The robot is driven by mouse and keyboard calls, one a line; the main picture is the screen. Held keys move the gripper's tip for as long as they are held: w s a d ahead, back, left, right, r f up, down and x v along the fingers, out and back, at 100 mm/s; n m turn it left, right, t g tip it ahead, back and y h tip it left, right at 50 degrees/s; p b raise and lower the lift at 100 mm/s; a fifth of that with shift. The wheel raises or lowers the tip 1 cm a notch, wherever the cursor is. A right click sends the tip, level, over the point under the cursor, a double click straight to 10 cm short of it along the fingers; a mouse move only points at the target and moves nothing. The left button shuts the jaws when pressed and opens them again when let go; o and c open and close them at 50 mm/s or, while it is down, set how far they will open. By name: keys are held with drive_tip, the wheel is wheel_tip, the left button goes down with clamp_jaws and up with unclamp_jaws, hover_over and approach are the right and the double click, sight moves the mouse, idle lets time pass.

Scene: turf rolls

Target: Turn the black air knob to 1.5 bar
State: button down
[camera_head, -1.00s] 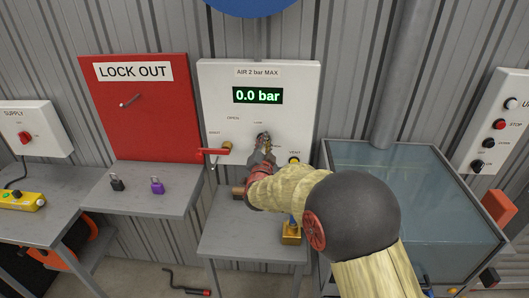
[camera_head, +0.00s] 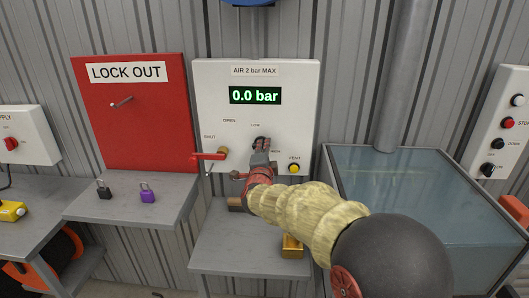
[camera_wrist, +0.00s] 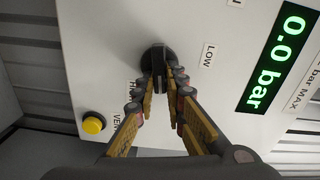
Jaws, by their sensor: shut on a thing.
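The black air knob (camera_wrist: 151,57) sits on the white air panel (camera_head: 212,92), between the LOW and HIGH labels. My gripper (camera_wrist: 160,75) is shut on the knob, with a finger on each side of its grip bar. In the head view my gripper (camera_head: 260,155) hides most of the knob (camera_head: 259,141). The green display (camera_head: 255,96) reads 0.0 bar. The knob's pointer mark cannot be made out.
A red lever (camera_head: 208,156) sticks out left of the knob, near the SHUT label. A yellow VENT button (camera_head: 294,169) is close on the right. A glass-topped water tank (camera_head: 420,190) stands at the right. A grey shelf (camera_head: 215,250) lies below the panel.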

idle(0.4)
drive_tip(key=c, duration=1.8)
unclamp_jaws()
drive_tip(key=shift+c, duration=0.2)
drive_tip(key=s, duration=1.2)
drive_tip(key=shift+a, duration=0.2)
